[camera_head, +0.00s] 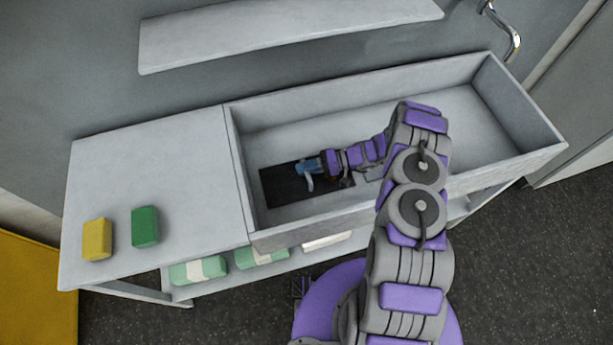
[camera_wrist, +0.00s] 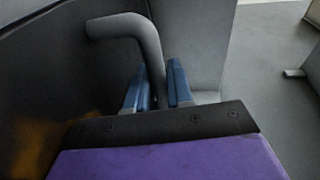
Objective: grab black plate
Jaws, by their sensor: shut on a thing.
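The black plate (camera_head: 280,188) is a dark rectangle in the left part of the open grey trough. My gripper (camera_head: 306,170) reaches in from the right and is over the plate's right part. In the wrist view, the blue fingers of my gripper (camera_wrist: 157,85) are shut on a grey bent handle (camera_wrist: 125,25), one finger on each side of it. A large dark surface, which looks like the black plate (camera_wrist: 50,80), fills the left of that view behind the handle. My wrist and fingers hide part of the plate, and I cannot tell whether it touches the trough floor.
The trough walls (camera_head: 240,175) stand close around the plate and my arm. A yellow sponge (camera_head: 97,239) and a green sponge (camera_head: 145,227) lie on the counter (camera_head: 150,165) to the left. The trough's right part is empty. A shelf (camera_head: 290,30) is above.

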